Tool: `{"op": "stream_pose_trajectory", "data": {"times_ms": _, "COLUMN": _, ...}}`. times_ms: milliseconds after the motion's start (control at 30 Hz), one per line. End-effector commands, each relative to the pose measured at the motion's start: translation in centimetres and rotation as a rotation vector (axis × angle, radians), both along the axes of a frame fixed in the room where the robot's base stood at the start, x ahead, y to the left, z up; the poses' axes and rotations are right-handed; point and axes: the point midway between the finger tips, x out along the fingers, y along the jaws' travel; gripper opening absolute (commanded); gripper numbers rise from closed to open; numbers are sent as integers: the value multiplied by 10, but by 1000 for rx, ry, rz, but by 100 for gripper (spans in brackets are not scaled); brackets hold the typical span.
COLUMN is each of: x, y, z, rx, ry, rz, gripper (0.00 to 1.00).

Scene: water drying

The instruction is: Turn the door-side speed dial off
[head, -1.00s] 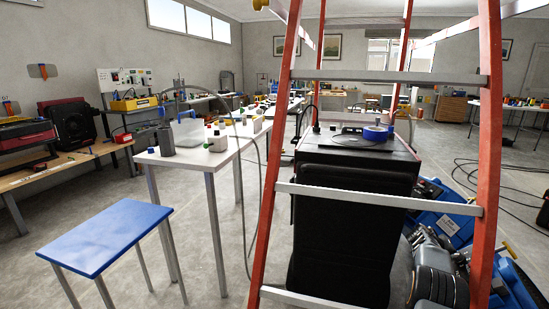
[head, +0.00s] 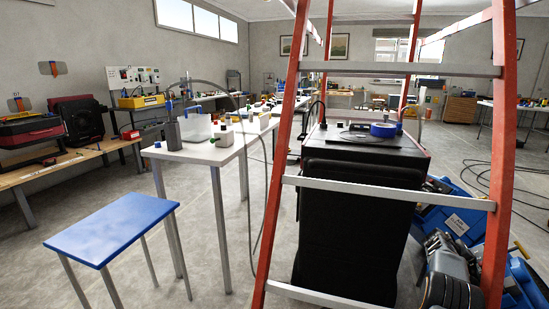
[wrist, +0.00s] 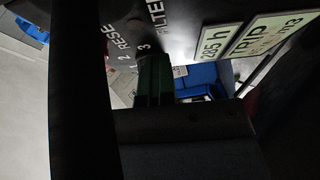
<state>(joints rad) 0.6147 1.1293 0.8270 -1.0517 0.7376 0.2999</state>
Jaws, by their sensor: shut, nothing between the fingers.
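In the wrist view a dark panel (wrist: 185,20) carries white lettering, with the digits 1, 2 and 3 near its lower edge. My gripper (wrist: 154,75) shows as two dark greenish fingers side by side, shut and empty, with their tips close to the digits. Whether they touch the panel I cannot tell. No speed dial can be made out; the fingers cover part of the panel edge. In the head view a black box-shaped machine (head: 362,165) stands behind a red ladder; no dial can be told there, and my gripper does not show.
A red ladder (head: 284,150) with pale rungs stands in front of the machine. A blue tape roll (head: 383,130) lies on top. A blue-topped stool (head: 112,232) and white table (head: 190,152) are at left. Blue toolboxes (head: 450,220) crowd the right. A dark band (wrist: 85,90) crosses the wrist view.

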Motion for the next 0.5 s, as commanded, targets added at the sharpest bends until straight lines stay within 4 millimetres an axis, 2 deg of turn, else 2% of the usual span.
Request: {"op": "stream_pose_trajectory", "data": {"times_ms": 500, "x": -10, "y": -9, "z": 5, "rx": 0, "ry": 2, "rz": -9, "gripper": 0}}
